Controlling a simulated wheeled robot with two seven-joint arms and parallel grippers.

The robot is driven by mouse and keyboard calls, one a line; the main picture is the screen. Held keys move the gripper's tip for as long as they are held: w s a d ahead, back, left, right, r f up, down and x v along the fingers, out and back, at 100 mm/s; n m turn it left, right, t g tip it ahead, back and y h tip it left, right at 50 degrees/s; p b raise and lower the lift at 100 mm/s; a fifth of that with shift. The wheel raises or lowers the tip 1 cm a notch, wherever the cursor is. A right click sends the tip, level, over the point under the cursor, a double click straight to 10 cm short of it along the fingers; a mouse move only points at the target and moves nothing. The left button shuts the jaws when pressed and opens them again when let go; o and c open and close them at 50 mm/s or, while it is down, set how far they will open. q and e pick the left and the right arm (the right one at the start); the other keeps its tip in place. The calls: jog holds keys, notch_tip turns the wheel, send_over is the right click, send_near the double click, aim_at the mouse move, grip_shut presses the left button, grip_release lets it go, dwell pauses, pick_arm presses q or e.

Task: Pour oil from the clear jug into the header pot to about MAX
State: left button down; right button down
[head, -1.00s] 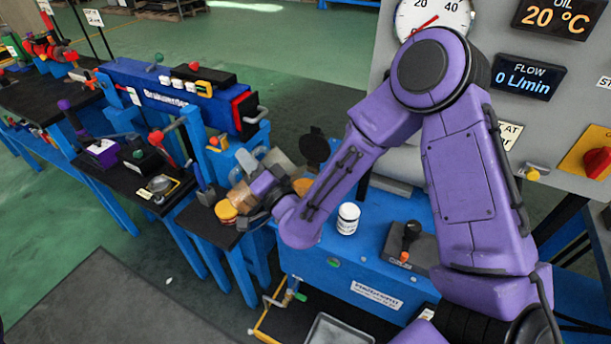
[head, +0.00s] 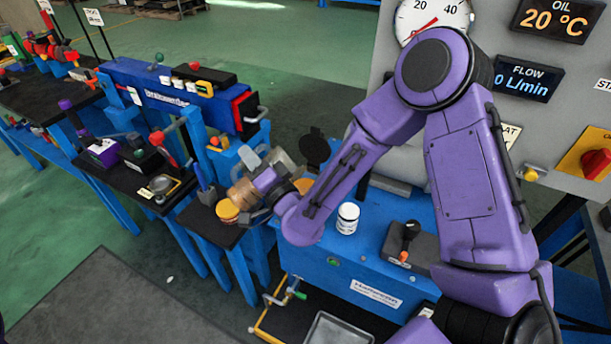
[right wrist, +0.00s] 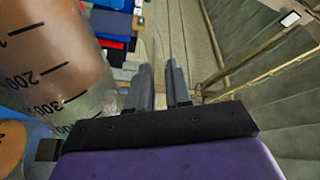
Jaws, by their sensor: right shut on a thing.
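The clear jug (head: 242,194) shows amber oil and is beside my right gripper (head: 264,184), low above the blue bench's left end. In the right wrist view the jug (right wrist: 58,65) fills the left side, with dark graduation marks and brownish oil. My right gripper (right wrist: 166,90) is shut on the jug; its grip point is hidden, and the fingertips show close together. I cannot make out the header pot or a MAX mark for certain; my right arm covers part of that area. My left gripper is not in view.
A blue bench (head: 348,268) carries a white jar (head: 347,218) and a dark lever block (head: 408,246). A round black disc (head: 315,148) stands behind my forearm. A small dark stand with a yellow-orange disc (head: 227,211) is beside the jug. A grey panel shows 20 °C and 0 L/min.

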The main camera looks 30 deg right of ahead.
jog(key=shift+d+r, duration=0.15)
jog(key=shift+d, duration=0.05)
jog(key=shift+s+a+r, duration=0.1)
jog(key=shift+s+d+r+m+t+p, duration=0.1)
jog(key=shift+d+r+m+t+p, duration=0.05)
jog(key=shift+d+m+t+p, duration=0.2)
dwell(0.8)
